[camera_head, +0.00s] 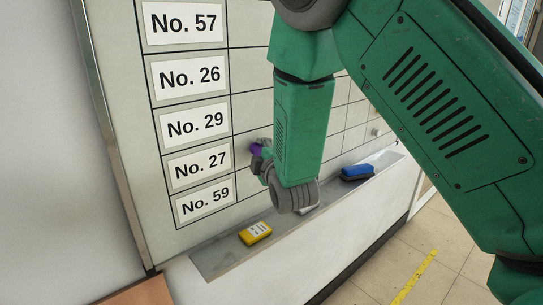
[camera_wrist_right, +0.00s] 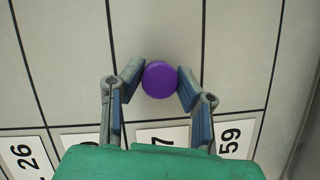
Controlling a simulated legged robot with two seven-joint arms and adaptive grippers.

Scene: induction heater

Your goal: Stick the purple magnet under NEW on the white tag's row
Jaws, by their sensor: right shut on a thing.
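The purple magnet (camera_wrist_right: 159,79) is a round disc between the fingertips of my right gripper (camera_wrist_right: 160,80), which is shut on it. In the head view the magnet (camera_head: 256,148) shows just right of the No. 27 tag (camera_head: 199,166), partly hidden by the gripper (camera_head: 260,160). In the wrist view it appears over the No. 27 row; I cannot tell whether it touches the board. The board (camera_head: 251,103) has white tags: No. 57 (camera_head: 184,23), No. 26 (camera_head: 188,74), No. 29 (camera_head: 195,123) and No. 59 (camera_head: 205,201). No NEW heading is visible. My left gripper is out of view.
A grey ledge (camera_head: 225,258) runs below the board. A yellow block (camera_head: 255,233) and a blue eraser-like block (camera_head: 357,172) lie on it. My right arm hides much of the board's right side. A yellow line (camera_head: 414,278) marks the tiled floor.

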